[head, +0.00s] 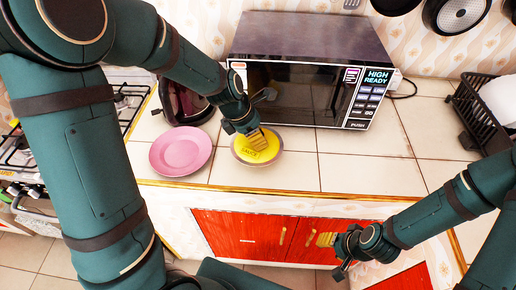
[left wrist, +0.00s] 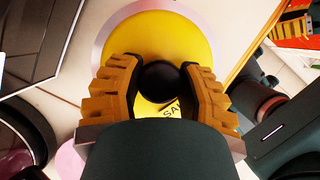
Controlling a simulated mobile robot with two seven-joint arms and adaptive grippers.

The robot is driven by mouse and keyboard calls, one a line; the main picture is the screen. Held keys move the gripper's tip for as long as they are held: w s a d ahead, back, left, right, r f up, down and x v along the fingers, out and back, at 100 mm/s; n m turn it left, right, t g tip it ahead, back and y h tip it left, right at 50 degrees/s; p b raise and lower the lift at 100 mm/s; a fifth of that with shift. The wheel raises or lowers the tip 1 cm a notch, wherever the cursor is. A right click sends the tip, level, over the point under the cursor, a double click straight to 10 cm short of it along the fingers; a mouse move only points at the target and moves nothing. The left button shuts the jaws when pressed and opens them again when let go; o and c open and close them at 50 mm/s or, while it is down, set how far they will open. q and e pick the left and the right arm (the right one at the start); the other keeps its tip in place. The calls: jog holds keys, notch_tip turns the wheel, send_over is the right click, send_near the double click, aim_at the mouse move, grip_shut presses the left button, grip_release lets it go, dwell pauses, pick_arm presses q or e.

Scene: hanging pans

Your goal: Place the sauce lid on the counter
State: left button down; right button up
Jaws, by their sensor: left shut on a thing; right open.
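The sauce lid (head: 262,150) is a yellow disc with a dark round knob and lettering, on the tiled counter (head: 360,172) in front of the microwave. A paler rim shows around and beneath it; I cannot tell whether this is part of a pan or plate. My left gripper (head: 258,140) is over the lid. In the left wrist view its orange fingers (left wrist: 166,88) are shut on the black knob of the lid (left wrist: 155,35). My right gripper (head: 326,239) is open and empty in front of the red cabinet doors, below the counter edge.
A pink plate (head: 180,151) lies left of the lid. A microwave (head: 310,75) stands behind. A dark kettle-like appliance (head: 186,103) is at its left. A stove (head: 125,100) is at the far left, and a black dish rack (head: 482,110) at the right. Counter right of the lid is clear.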

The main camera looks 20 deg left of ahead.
pick_arm(q)
jog(key=shift+f+b, duration=0.7)
jog(key=shift+f, duration=1.25)
jog(key=shift+f, duration=0.2)
jog(key=c, duration=0.6)
grip_release()
jog(key=shift+r, duration=0.1)
jog(key=p+v, duration=0.3)
jog(key=v, duration=0.8)
jog(key=shift+p, duration=0.4)
jog(key=shift+s+a+r, duration=0.15)
jog(key=shift+a+r, duration=0.05)
jog(key=shift+r, duration=0.35)
